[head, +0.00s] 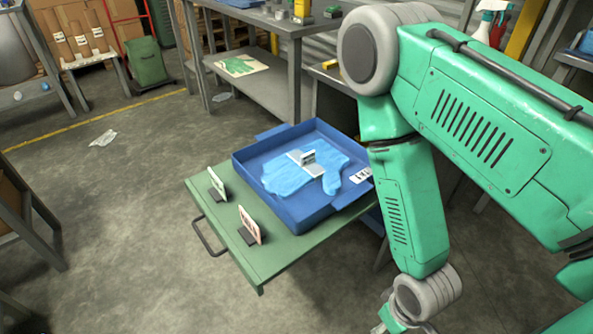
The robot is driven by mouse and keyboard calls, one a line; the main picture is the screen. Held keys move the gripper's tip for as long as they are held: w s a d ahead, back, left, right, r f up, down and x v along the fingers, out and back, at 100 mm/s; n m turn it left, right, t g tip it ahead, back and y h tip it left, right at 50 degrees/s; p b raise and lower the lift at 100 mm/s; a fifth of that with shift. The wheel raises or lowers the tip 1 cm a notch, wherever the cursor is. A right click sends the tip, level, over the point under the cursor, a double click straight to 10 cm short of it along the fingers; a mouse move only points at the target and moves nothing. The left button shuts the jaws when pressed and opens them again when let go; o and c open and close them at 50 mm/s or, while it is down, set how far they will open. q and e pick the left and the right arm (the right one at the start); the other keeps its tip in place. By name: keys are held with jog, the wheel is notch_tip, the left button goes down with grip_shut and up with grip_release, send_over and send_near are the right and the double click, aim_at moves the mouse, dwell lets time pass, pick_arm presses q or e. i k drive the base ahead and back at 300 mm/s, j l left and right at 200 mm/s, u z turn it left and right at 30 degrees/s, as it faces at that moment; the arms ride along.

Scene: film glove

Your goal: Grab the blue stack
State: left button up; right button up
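The blue stack (287,180) is a flat, glove-shaped pile of light blue film. It lies inside a darker blue tray (292,222) on a green table. A pale band with a small upright tab (308,158) crosses the stack's middle. My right arm comes in from the right, and its gripper (384,327) is at the bottom edge, mostly cut off. It is below and right of the tray, apart from the stack. Whether its fingers are open cannot be seen. My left gripper is not in view.
The green table (262,262) has a handle at its left front. Two small upright cards (249,226) stand on its left part. A grey workbench (262,84) with a green glove sheet (241,65) on its shelf stands behind. The floor to the left is mostly clear.

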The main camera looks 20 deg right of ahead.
aim_at(308, 167)
jog(key=l+z, duration=0.1)
jog(key=z, duration=0.7)
jog(key=k+l, duration=0.05)
